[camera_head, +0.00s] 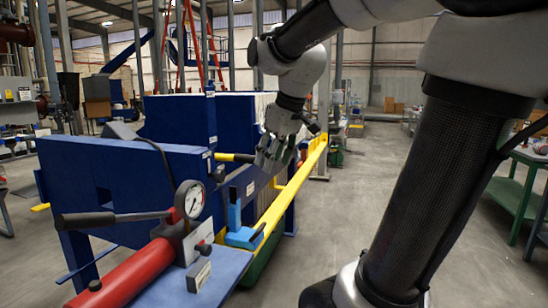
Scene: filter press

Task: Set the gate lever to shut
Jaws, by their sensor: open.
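No readable marking shows which of these handles is the gate lever or which position is shut. My gripper (273,160) is open and points down, above and to the right of the light-blue lever, apart from it. It hangs near the yellow rod with a black end (234,157). Nothing shows between its fingers.
A red pump cylinder (125,276) with a dial gauge (190,199) and long black-gripped handle (85,220) stands at lower left. Floor is clear right of the rail; a green table (515,195) stands far right.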

